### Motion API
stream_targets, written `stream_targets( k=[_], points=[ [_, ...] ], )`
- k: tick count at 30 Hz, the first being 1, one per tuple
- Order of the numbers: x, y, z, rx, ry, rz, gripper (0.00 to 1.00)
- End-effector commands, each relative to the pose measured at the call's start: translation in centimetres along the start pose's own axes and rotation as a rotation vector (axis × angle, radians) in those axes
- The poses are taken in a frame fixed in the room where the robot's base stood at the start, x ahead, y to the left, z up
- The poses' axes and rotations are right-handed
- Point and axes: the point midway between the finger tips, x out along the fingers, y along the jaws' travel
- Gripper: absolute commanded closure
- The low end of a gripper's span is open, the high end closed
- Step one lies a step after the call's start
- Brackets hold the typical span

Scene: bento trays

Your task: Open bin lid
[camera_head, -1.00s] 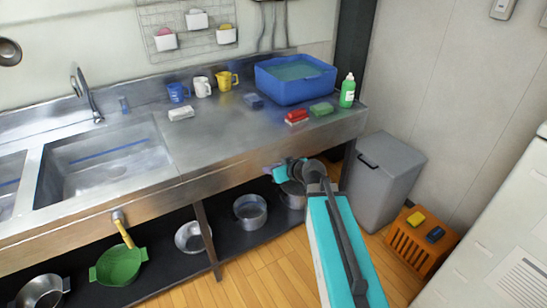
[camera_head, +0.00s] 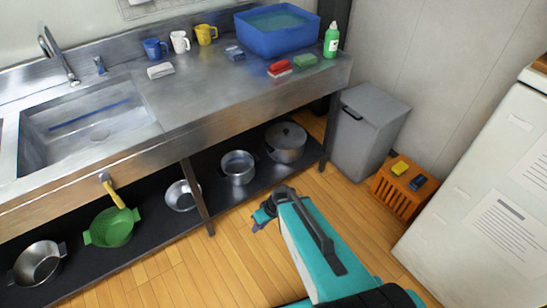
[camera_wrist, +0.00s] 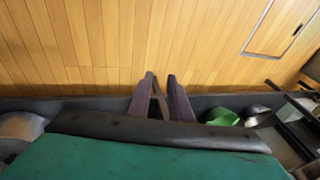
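The grey bin (camera_head: 366,135) stands on the floor past the right end of the counter, against the wall. Its flat grey lid (camera_head: 374,102) is closed, with a dark handle (camera_head: 352,112) near its left edge. My gripper (camera_head: 256,226) is low over the wooden floor in front of the counter, left of the bin and apart from it. In the wrist view the two purple fingers (camera_wrist: 160,76) have a gap between them and hold nothing. The bin is not in the wrist view.
An orange crate (camera_head: 385,199) with two sponges stands in front of the bin. A white cabinet (camera_head: 470,190) is at the right. The steel counter (camera_head: 190,95) and its lower shelf with pots run along the left. The floor (camera_head: 345,215) between is clear.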

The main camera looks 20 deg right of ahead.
Motion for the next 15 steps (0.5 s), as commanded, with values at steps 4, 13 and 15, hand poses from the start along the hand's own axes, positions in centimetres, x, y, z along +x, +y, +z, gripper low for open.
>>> stream_targets(
  k=[4, 13, 15],
  points=[
    [2.5, -0.9, 6.8, 0.050, -0.164, 0.002, 0.81],
    [3.6, -1.4, 21.0, 0.239, -0.534, 0.110, 0.81],
    [3.1, -1.2, 22.8, 0.288, -0.587, 0.148, 0.81]
  ],
)
